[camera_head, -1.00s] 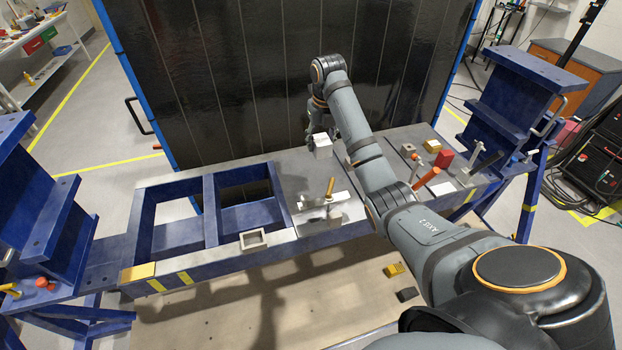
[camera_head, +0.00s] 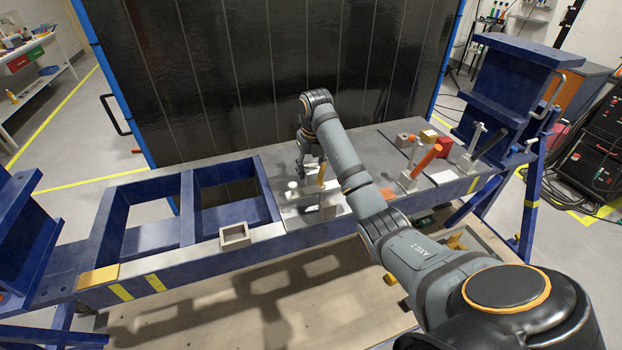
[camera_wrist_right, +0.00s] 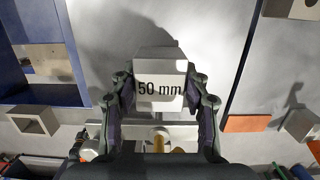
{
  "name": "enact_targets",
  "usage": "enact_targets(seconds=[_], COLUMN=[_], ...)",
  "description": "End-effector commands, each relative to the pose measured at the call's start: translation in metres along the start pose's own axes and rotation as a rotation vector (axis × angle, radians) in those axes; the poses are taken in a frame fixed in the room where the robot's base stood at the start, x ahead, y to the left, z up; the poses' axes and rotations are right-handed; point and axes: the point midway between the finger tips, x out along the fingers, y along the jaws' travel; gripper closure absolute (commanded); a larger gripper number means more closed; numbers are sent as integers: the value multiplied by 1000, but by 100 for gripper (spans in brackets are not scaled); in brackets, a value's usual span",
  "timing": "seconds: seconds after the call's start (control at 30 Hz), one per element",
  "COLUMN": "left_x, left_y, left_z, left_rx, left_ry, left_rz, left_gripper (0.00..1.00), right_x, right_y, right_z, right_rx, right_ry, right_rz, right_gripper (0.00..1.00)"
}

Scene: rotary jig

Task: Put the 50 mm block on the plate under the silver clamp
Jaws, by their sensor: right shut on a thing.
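The 50 mm block (camera_wrist_right: 160,88) is pale grey, with its label facing the right wrist camera. My right gripper (camera_wrist_right: 160,96) is shut on it, one finger on each side. In the head view my right gripper (camera_head: 311,168) is low, just behind the silver clamp (camera_head: 326,202), and the block is mostly hidden there. The clamp has an orange-yellow handle; in the right wrist view it shows below the block (camera_wrist_right: 150,132). The grey plate (camera_head: 294,214) lies around the clamp's foot. I cannot tell whether the block touches the plate. My left gripper is out of view.
A hollow square piece (camera_head: 235,236) sits on the front rail beside the open blue frame. A dark panel (camera_head: 250,80) rises behind.

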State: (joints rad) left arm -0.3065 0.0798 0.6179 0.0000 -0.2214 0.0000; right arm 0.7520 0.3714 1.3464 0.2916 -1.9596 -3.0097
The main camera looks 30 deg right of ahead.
Motion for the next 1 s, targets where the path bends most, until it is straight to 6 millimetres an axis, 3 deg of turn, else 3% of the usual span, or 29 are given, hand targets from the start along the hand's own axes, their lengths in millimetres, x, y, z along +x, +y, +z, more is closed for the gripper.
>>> enact_targets(seconds=[0.13, 0.47, 0.5, 0.6, 0.67, 1.0], left_x=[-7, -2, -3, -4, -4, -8], left_y=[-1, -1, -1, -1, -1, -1], left_z=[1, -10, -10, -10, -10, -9], left_rx=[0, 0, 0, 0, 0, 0], left_ry=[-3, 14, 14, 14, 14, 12], left_rz=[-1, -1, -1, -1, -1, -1], left_gripper=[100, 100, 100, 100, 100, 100], right_x=[19, 25, 24, 24, 24, 18], right_y=[0, 0, 0, 0, 0, 0], right_z=[-4, -4, -4, -4, -4, -3], right_rx=[0, 0, 0, 0, 0, 0], right_ry=[2, 1, 2, 3, 3, 2], right_rz=[0, 0, 0, 0, 0, 0], right_gripper=[100, 100, 50, 36, 31, 31])
